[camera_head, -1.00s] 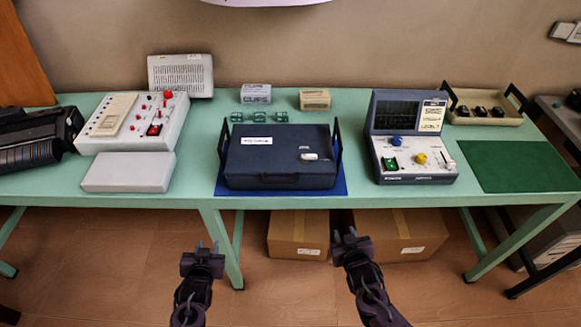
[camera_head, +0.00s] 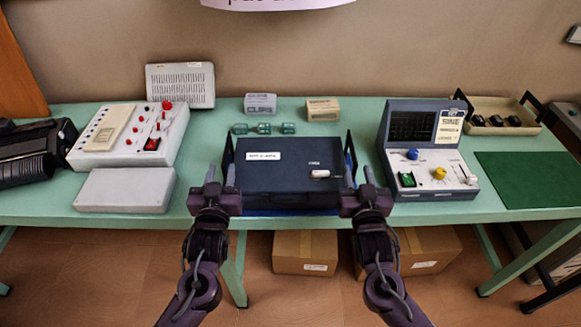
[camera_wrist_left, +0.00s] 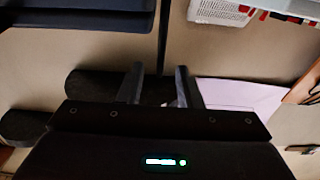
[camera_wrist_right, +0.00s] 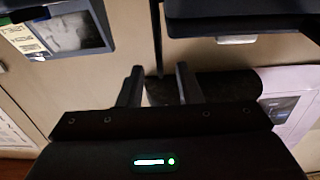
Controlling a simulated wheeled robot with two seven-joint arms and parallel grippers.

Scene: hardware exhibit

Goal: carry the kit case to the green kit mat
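The kit case (camera_head: 280,185) is a dark navy box with a white label and a black upright handle at each side. It sits on a blue mat (camera_head: 300,212) at the table's front middle. The green kit mat (camera_head: 530,178) lies bare at the right. My left gripper (camera_head: 221,178) is open by the case's left handle, and my right gripper (camera_head: 360,178) is open by its right handle. In the left wrist view a dark handle bar (camera_wrist_left: 163,38) stands ahead, in line with the finger gap. The right wrist view shows the other bar (camera_wrist_right: 157,35) likewise.
A blue-grey instrument (camera_head: 425,155) stands between the case and the green mat. A tray with black items (camera_head: 500,130) is behind the mat. Small boxes (camera_head: 260,103) and green blocks (camera_head: 264,128) lie behind the case. A white control panel (camera_head: 130,135) and grey box (camera_head: 125,190) are left.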

